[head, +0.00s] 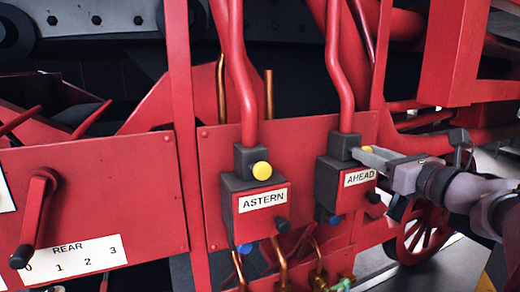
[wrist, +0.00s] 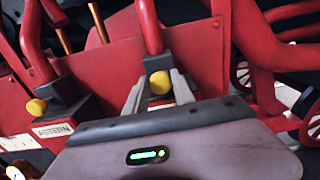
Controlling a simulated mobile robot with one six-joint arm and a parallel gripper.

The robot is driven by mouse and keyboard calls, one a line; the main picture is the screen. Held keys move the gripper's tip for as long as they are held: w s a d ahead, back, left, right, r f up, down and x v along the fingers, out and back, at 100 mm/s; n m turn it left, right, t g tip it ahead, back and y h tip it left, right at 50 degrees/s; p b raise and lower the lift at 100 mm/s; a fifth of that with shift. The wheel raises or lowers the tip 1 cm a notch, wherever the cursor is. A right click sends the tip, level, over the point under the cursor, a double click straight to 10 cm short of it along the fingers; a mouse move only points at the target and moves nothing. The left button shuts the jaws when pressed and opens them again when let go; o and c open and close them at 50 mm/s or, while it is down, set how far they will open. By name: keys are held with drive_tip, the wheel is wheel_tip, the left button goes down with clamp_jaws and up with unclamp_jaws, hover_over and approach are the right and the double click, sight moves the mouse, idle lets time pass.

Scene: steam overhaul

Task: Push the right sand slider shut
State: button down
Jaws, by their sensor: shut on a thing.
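The right sand slider is the dark box labelled AHEAD (head: 347,190), on the red panel to the right of a matching box labelled ASTERN (head: 262,205). In the wrist view, a round yellow knob (wrist: 160,83) on the AHEAD box sits between the two grey fingers of my gripper (wrist: 158,78). My gripper (head: 362,154) reaches in from the right at the top of that box in the head view and is shut on the knob. The fingers hide most of the knob there. The ASTERN box has its own yellow knob (head: 262,171), which is free.
Red pipes (head: 339,60) run up from both boxes. A red lever (head: 36,215) stands at the left above a REAR scale plate (head: 70,260). Copper pipes (head: 280,262) hang below the boxes. A red spoked wheel (head: 418,235) lies beneath my arm.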

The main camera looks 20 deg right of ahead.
drive_tip(key=shift+w+r, duration=0.1)
drive_tip(key=shift+w, duration=0.45)
drive_tip(key=shift+s, duration=0.1)
drive_tip(key=c, duration=1.4)
unclamp_jaws()
drive_tip(key=o, duration=0.3)
drive_tip(key=shift+w, duration=0.2)
drive_tip(key=s+b, duration=0.1)
drive_tip(key=s, duration=0.4)
drive_tip(key=s+d+b, duration=0.1)
drive_tip(key=s, duration=0.5)
drive_tip(key=s+b, duration=0.1)
drive_tip(key=s, duration=0.5)
drive_tip(key=shift+s+d+b, duration=0.15)
drive_tip(key=shift+s+b, duration=0.1)
drive_tip(key=shift+b, duration=0.1)
